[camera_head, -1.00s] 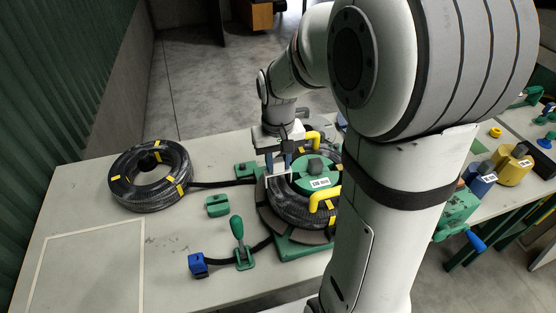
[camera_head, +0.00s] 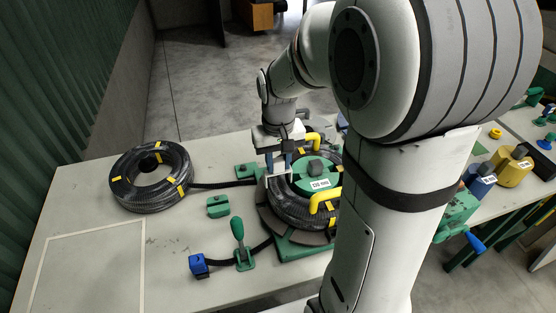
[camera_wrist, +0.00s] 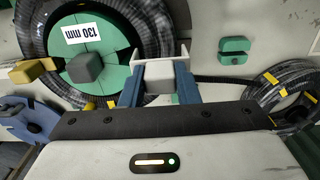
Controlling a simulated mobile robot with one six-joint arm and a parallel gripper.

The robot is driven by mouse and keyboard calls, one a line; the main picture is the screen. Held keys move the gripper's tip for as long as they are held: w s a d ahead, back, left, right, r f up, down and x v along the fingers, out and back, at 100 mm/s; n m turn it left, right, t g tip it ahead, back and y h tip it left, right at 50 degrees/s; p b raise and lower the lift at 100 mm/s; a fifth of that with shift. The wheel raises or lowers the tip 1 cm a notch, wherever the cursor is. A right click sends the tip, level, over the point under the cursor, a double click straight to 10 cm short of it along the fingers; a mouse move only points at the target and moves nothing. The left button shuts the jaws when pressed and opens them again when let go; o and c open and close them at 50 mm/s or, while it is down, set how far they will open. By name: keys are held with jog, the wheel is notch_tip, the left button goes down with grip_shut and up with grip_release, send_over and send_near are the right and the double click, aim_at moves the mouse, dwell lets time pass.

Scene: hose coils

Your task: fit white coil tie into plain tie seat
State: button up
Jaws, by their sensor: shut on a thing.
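My gripper (camera_wrist: 159,86) is shut on the white coil tie (camera_wrist: 159,70), a pale U-shaped piece with a grey block between the blue fingers. In the head view my gripper (camera_head: 278,163) is at the left side of the black hose coil (camera_head: 290,208) on the green winding fixture. The tie (camera_head: 279,172) is small there and partly covered by the fingers. In the wrist view the tie's open end points toward the coil's edge; I cannot tell whether it touches. I cannot make out the plain tie seat for certain.
A finished-looking coil with yellow bands (camera_head: 151,177) lies at the left. A green slotted block (camera_head: 218,206), a green lever (camera_head: 238,231) and a blue block (camera_head: 199,264) stand nearby. Yellow arms (camera_head: 323,202) stick up around the green hub (camera_head: 318,187). The table's front left is clear.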

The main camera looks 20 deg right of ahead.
aim_at(279, 171)
jog(key=shift+f+b, duration=1.85)
jog(key=shift+f, duration=0.6)
jog(key=shift+r, duration=0.1)
dwell(0.4)
jog(key=o, duration=1.2)
jog(key=shift+c, duration=0.2)
jog(key=shift+r, duration=0.2)
jog(key=shift+r+p, duration=1.75)
jog(key=shift+r, duration=0.3)
jog(key=shift+r+b, duration=0.35)
jog(key=shift+r, duration=3.55)
